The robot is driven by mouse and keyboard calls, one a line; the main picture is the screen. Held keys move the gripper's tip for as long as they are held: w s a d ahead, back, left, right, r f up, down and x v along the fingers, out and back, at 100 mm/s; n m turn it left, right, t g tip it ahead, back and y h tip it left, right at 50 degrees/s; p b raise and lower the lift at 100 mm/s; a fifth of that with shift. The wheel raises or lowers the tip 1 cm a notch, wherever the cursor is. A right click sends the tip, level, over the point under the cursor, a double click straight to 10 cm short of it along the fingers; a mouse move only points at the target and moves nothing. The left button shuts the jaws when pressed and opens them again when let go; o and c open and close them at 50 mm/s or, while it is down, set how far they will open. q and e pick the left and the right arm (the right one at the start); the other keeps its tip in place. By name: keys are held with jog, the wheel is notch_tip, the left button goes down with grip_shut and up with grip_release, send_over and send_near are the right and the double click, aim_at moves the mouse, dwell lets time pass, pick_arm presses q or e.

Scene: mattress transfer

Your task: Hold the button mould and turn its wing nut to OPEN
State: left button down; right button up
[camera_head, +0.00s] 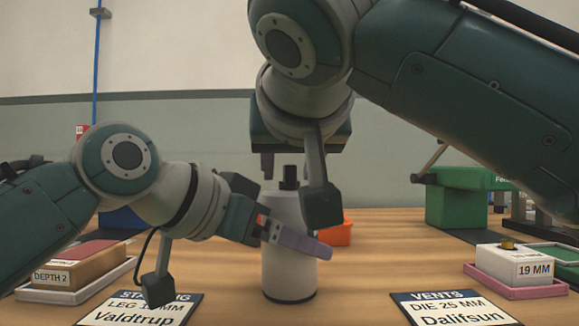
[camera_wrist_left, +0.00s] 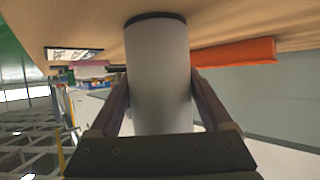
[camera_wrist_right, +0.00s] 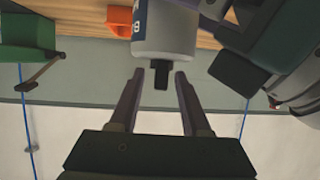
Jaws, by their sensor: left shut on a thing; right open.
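The button mould is a pale grey upright cylinder (camera_head: 288,262) with a black wing nut (camera_head: 289,177) on top, standing on the wooden table. My left gripper (camera_head: 300,243) is shut around the cylinder's side; the left wrist view shows a finger on each side of the cylinder (camera_wrist_left: 158,75). My right gripper (camera_head: 285,165) points down above the mould, open, its fingers either side of the wing nut. In the right wrist view the black nut (camera_wrist_right: 161,75) sits between the open fingertips (camera_wrist_right: 160,80), with a gap on each side. Any OPEN mark is not readable.
An orange bin (camera_head: 338,232) stands behind the mould. A green block-shaped device (camera_head: 458,200) is at the back right. Labelled cards, Valdtrup (camera_head: 140,308) and Dalifsun (camera_head: 455,308), lie in front. Trays with boxes stand left (camera_head: 85,285) and right (camera_head: 516,288).

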grip_shut()
dwell(0.4)
